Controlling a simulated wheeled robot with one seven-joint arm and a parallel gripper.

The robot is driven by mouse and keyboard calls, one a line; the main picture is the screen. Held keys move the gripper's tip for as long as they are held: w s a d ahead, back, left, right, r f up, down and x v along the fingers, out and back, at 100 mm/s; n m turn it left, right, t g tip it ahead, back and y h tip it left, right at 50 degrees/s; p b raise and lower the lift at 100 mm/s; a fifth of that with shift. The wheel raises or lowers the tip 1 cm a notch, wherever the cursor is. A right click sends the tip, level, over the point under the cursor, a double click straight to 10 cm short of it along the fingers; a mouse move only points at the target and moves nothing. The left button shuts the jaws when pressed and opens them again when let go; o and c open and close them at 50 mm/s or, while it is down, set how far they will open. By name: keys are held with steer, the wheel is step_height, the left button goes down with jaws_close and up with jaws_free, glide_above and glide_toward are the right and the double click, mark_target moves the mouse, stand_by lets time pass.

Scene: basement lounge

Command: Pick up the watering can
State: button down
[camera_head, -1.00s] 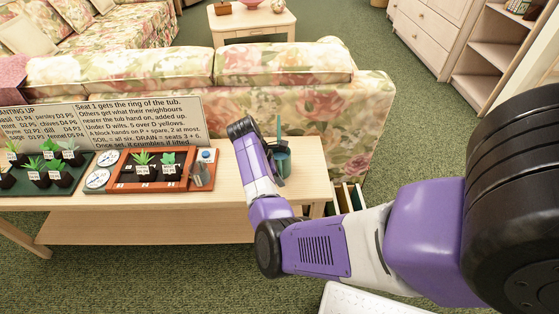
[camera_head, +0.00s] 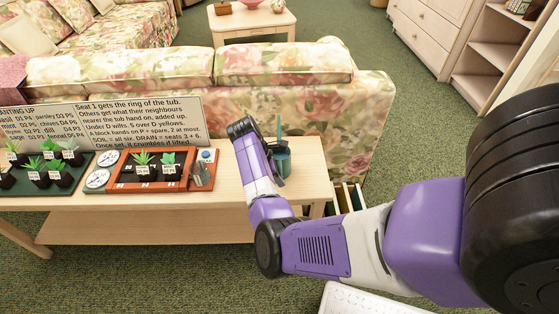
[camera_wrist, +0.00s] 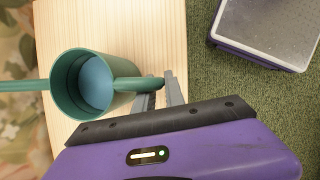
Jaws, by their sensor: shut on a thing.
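The watering can (camera_wrist: 62,100) is a teal, round, open-topped can with a blue inside, a long thin spout to the left and a handle to the right in the wrist view. In the head view the can (camera_head: 284,160) stands at the right end of the wooden table, partly hidden by my arm. My gripper (camera_wrist: 160,90) is shut on the can's handle, with one finger on each side of it. In the head view the fingers are hidden behind my arm. I cannot tell whether the can's base touches the table.
The wooden table (camera_head: 232,190) also holds an orange tray (camera_head: 122,184) of potted plants, a green tray (camera_head: 30,190), round dials and a text sign (camera_head: 140,118). A floral sofa (camera_head: 330,95) stands right behind. Green carpet lies right of the table's edge.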

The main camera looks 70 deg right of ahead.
steer(key=shift+r, duration=0.1)
stand_by(0.3)
step_height(320, 180, up, 20)
steer(key=p, duration=0.5)
steer(key=c, duration=2.1)
jaws_free()
jaws_close()
